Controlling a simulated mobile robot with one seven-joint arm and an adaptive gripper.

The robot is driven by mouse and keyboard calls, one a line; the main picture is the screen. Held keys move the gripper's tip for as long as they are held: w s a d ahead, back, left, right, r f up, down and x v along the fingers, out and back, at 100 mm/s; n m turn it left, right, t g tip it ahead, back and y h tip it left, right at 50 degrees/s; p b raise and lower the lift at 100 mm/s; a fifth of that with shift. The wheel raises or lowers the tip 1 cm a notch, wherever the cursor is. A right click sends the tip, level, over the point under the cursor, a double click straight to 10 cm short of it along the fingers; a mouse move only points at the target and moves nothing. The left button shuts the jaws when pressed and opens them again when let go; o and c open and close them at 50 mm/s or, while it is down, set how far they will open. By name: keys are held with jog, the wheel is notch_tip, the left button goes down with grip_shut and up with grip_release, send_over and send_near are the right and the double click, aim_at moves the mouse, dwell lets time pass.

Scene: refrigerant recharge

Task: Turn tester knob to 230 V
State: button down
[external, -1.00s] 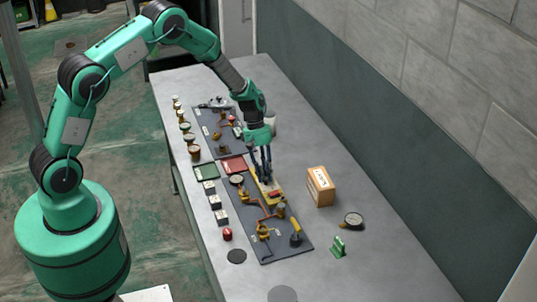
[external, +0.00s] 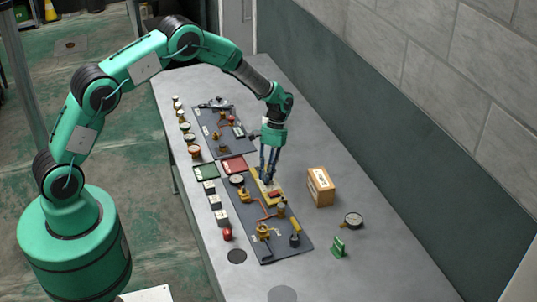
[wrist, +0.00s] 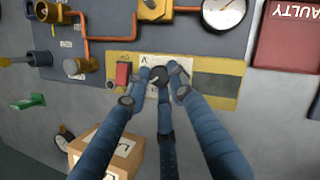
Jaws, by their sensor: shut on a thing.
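The yellow tester (external: 277,199) lies on the dark grey board on the table. The wrist view shows its yellow body (wrist: 228,101), with a dark display and a red part (wrist: 122,74). Its round black knob (wrist: 159,74) sits on a white label between them. My gripper (wrist: 160,80) points down with its blue fingers closed around the knob; it also shows in the external view (external: 267,177). The fingers partly cover the knob and label, and I cannot read the knob's setting.
A cardboard box (external: 320,188) stands right of the tester, with a round gauge (external: 353,220) and a green part (external: 339,247) nearby. Copper pipes with brass valves (external: 263,230) lie in front. A red tray (external: 233,164) is close behind. The table's right side is mostly clear.

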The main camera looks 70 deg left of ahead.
jog(key=shift+d+m, duration=0.15)
jog(key=shift+m, duration=0.45)
jog(key=c, duration=1.5)
grip_release()
jog(key=shift+r+y, duration=0.15)
jog(key=shift+y, duration=0.15)
jog(key=v, duration=1.1)
jog(key=shift+w+a+r, duration=0.25)
jog(key=shift+r, duration=0.05)
